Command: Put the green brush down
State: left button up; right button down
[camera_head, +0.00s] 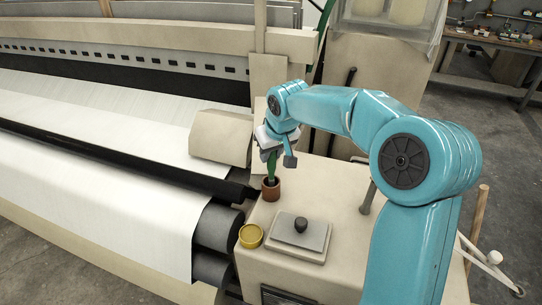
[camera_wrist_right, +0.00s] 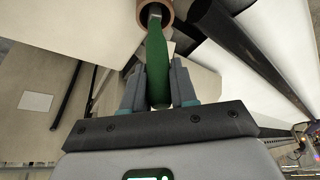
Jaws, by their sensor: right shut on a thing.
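The green brush (camera_head: 271,165) hangs upright below my right gripper (camera_head: 276,146). Its lower end is at the mouth of a small brown cup (camera_head: 270,191) on the machine's beige top. In the right wrist view, the fingers of my right gripper (camera_wrist_right: 158,88) are shut on the green handle of the brush (camera_wrist_right: 157,58). The brush's far end lies inside the round brown rim of the cup (camera_wrist_right: 168,12). Whether the brush touches the cup's bottom is hidden. My left gripper is not in view.
A round yellow tin (camera_head: 250,236) and a grey plate with a dark knob (camera_head: 301,232) are in front of the cup. Loom rollers (camera_head: 217,228) and white fabric (camera_head: 110,180) lie to the left. A grey lever (camera_head: 368,198) stands at the right.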

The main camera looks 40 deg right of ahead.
jog(key=shift+w+a+f, duration=0.1)
jog(key=shift+w+f, duration=0.05)
jog(key=shift+f, duration=0.6)
jog(key=shift+s, duration=0.2)
jog(key=shift+f, duration=0.2)
jog(key=c, duration=0.9)
grip_release()
jog(key=shift+w, duration=0.2)
jog(key=shift+r, duration=0.1)
jog(key=shift+s, duration=0.15)
